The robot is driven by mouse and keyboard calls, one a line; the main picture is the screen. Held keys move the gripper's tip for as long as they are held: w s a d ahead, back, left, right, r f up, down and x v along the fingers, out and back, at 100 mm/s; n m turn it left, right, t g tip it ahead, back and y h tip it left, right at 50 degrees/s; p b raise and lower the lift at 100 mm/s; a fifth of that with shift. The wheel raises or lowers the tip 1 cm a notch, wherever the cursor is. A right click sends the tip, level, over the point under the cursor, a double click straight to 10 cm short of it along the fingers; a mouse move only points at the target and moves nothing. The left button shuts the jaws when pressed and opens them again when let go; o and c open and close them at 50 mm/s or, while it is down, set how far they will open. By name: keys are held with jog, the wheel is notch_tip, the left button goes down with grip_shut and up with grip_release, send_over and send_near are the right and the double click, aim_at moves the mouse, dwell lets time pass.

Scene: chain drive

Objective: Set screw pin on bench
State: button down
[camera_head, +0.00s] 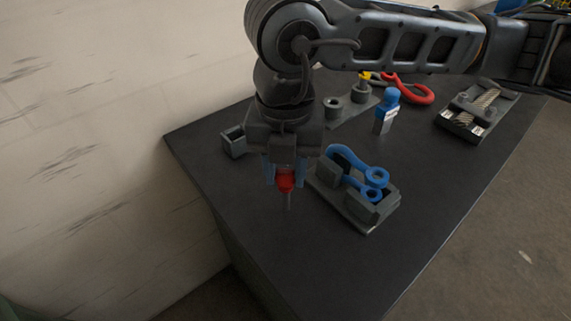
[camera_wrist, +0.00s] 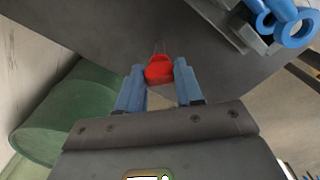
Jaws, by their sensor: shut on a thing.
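The screw pin (camera_head: 286,183) has a red head and a thin grey shank pointing down. My gripper (camera_head: 285,172) is shut on its red head, and the pin hangs upright over the left front part of the dark bench (camera_head: 262,252). I cannot tell whether the shank tip touches the bench.
A grey fixture (camera_head: 358,212) with a blue shackle (camera_head: 352,160) stands just right of my gripper. A small grey open box (camera_head: 233,142) is behind left. A blue-topped piece (camera_head: 387,108), red shackle (camera_head: 412,92) and grey tray (camera_head: 476,112) are farther back. The front bench is clear.

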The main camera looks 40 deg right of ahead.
jog(key=shift+f, duration=0.15)
jog(key=c, duration=0.7)
grip_release()
jog(key=shift+c, duration=0.2)
notch_tip(320, 180, up, 12)
jog(key=shift+r+b, duration=0.2)
jog(key=shift+b, duration=0.1)
